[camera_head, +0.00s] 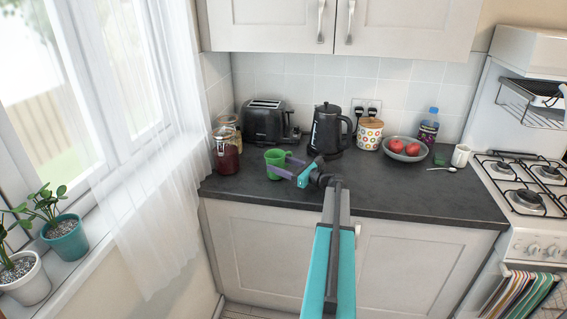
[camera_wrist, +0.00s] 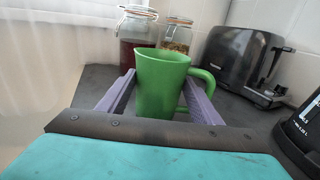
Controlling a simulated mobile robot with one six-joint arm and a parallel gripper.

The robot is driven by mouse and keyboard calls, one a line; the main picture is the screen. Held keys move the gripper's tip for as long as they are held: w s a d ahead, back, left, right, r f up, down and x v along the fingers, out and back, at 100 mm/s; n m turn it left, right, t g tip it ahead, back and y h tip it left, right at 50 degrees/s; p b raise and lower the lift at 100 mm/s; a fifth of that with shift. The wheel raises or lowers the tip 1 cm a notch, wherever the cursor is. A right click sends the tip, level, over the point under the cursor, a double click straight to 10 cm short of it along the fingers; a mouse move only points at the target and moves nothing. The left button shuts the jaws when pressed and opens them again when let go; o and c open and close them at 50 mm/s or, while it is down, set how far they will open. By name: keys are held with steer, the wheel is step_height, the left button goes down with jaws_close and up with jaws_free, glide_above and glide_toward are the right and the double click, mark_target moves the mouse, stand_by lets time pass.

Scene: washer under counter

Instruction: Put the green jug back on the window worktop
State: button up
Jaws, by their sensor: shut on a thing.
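The green jug (camera_head: 275,158) is at the left end of the dark worktop (camera_head: 400,192), in front of the jars, near the window. In the wrist view the jug (camera_wrist: 160,82) is upright, with its handle to the right. My gripper (camera_head: 287,166) reaches it from the right and front in the head view. In the wrist view its purple fingers (camera_wrist: 158,95) are on either side of the jug, shut on it. The jug's base is partly hidden by the gripper, so I cannot tell whether it touches the worktop.
A jar with red contents (camera_head: 226,158) and another jar (camera_head: 229,124) stand behind the jug. A black toaster (camera_head: 264,122) and kettle (camera_head: 327,130) stand to its right. A fruit bowl (camera_head: 404,150) is farther right. The worktop's front middle is clear.

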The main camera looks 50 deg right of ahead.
steer(key=shift+f+b, duration=0.3)
steer(key=shift+b, duration=0.15)
steer(key=o, duration=1.3)
steer(key=shift+r+p, duration=0.3)
steer(key=shift+p, duration=0.1)
steer(key=shift+r, duration=0.1)
steer(key=s+b, duration=0.1)
steer(key=s, duration=0.2)
steer(key=s+d+b, duration=0.1)
steer(key=s, duration=0.3)
steer(key=s+b, duration=0.2)
steer(key=s, duration=0.1)
steer(key=shift+s+d+f, duration=0.2)
steer(key=shift+s+d, duration=0.1)
steer(key=shift+d, duration=0.1)
steer(key=shift+s+d, duration=0.1)
steer(key=shift+s, duration=0.55)
steer(key=shift+r, duration=0.1)
steer(key=shift+r, duration=0.1)
